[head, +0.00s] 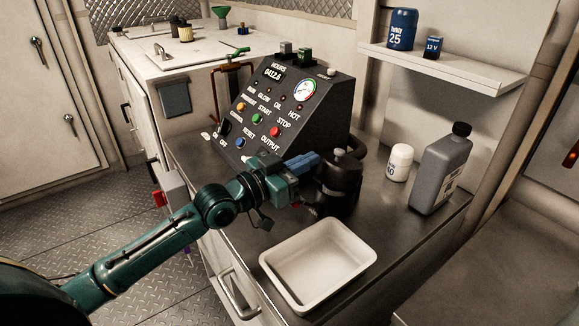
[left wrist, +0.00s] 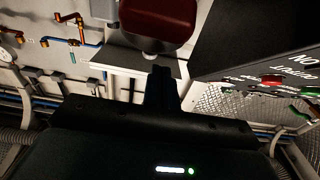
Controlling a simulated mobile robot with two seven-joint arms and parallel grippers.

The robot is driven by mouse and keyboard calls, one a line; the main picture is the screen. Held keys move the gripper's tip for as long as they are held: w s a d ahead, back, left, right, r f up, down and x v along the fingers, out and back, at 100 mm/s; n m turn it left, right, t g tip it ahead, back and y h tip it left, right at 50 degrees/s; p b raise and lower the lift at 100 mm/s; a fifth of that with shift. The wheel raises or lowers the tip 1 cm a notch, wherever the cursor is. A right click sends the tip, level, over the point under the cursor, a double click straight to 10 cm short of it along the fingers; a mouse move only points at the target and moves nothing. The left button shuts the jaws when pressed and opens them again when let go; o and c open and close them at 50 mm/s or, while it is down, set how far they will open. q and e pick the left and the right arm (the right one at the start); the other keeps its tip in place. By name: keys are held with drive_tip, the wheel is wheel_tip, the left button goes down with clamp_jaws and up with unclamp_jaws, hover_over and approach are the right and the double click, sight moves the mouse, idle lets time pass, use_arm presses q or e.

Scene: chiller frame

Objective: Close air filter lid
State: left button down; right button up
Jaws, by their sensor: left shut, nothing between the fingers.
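A black round canister (head: 342,192), which looks like the air filter housing, stands on the dark metal counter behind the white tray. A small grey knob (head: 338,152) shows on its top; I cannot tell whether its lid is fully closed. My left gripper (head: 316,159) reaches in from the left, its blue fingers shut and empty at the canister's upper left side. Whether they touch it is unclear. In the left wrist view the shut fingers (left wrist: 161,88) are dark and point toward a dark red body (left wrist: 157,20), which I cannot identify surely. My right gripper is not in view.
A white tray (head: 281,289) sits in front of the canister. A black control panel (head: 262,118) stands behind the left gripper. A white tub (head: 399,163) and grey bottle (head: 440,172) stand to the right. A shelf (head: 450,67) hangs above.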

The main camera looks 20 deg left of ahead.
sight(317, 173)
use_arm(q)
drive_tip(key=shift+x, duration=1.65)
drive_tip(key=shift+s, duration=0.1)
drive_tip(key=shift+s+a+f, duration=0.15)
drive_tip(key=shift+s+f, duration=0.1)
drive_tip(key=shift+f, duration=0.3)
drive_tip(key=shift+s+a+f, duration=0.2)
drive_tip(key=shift+s+f, duration=0.05)
drive_tip(key=shift+f, duration=0.25)
